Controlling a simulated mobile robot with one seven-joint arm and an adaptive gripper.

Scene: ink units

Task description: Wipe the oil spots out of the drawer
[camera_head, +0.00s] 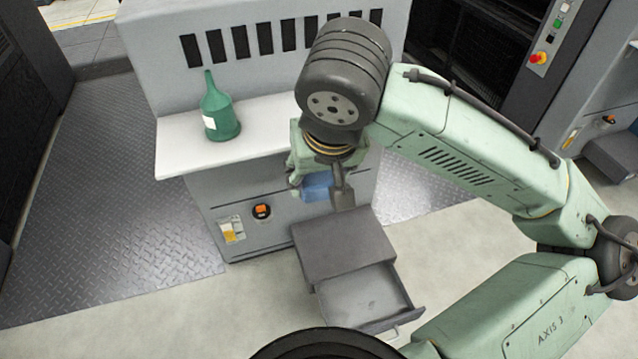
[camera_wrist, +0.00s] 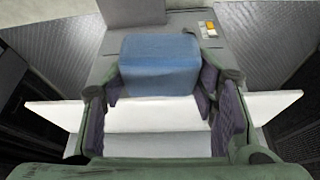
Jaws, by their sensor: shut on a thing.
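The drawer (camera_head: 368,297) is pulled out of a small grey cabinet (camera_head: 345,245) and stands open. Its light floor shows a few faint darker marks, which are too small to tell apart clearly. My gripper (camera_head: 318,186) is shut on a blue block-shaped wiper (camera_wrist: 160,66), which also shows in the head view (camera_head: 317,187). In the wrist view the wiper sits between the purple finger pads. My gripper is in front of the machine, above and behind the open drawer, and the wiper is apart from it.
A green oil can (camera_head: 221,116) stands on the white shelf (camera_head: 172,155) of the grey machine (camera_head: 290,208), left of my arm. An orange switch (camera_head: 262,211) is on the machine's front. The floor left of the cabinet is clear.

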